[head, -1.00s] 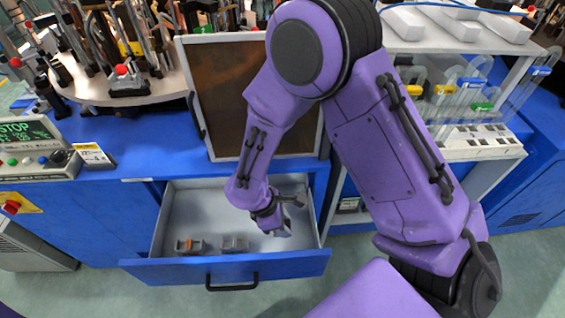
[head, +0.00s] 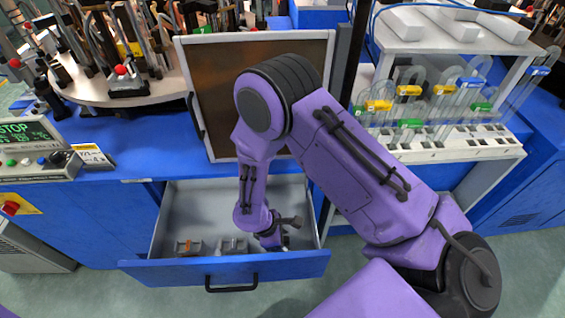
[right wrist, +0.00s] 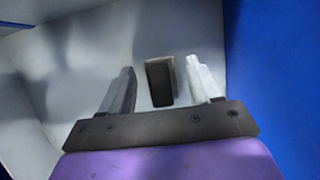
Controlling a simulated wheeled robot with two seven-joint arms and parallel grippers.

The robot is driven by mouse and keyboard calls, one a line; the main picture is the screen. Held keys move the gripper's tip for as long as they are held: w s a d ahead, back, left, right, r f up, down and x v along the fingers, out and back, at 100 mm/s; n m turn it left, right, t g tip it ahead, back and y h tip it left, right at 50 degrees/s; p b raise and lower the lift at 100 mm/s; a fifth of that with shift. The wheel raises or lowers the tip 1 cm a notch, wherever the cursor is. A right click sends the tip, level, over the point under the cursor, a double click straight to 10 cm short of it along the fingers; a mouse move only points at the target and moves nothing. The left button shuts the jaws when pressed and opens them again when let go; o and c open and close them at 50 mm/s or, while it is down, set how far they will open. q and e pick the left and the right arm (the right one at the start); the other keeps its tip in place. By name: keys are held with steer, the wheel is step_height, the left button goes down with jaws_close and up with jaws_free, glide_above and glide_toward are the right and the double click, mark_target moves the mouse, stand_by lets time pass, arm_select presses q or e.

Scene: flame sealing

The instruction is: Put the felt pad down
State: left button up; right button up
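A small dark block with a pale rim (right wrist: 160,84), which looks like the felt pad, lies on the pale drawer floor in the right wrist view. My right gripper (right wrist: 160,68) is open, with one finger on each side of the block and a visible gap to both. In the head view my right gripper (head: 284,234) is low inside the open drawer (head: 190,205), near its front right. There the gripper hides the block, so I cannot make it out. My left gripper is not in view.
Two small holders stand in the drawer left of my gripper, one with an orange piece (head: 187,247) and one grey (head: 233,245). The drawer's blue front (head: 170,270) is close. A framed brown panel (head: 220,95) stands behind. A white rack (head: 450,145) is at right.

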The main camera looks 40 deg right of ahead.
steer(key=s+v, duration=0.1)
steer(key=v, duration=0.9)
steer(key=shift+r, duration=0.3)
steer(key=shift+w, duration=0.1)
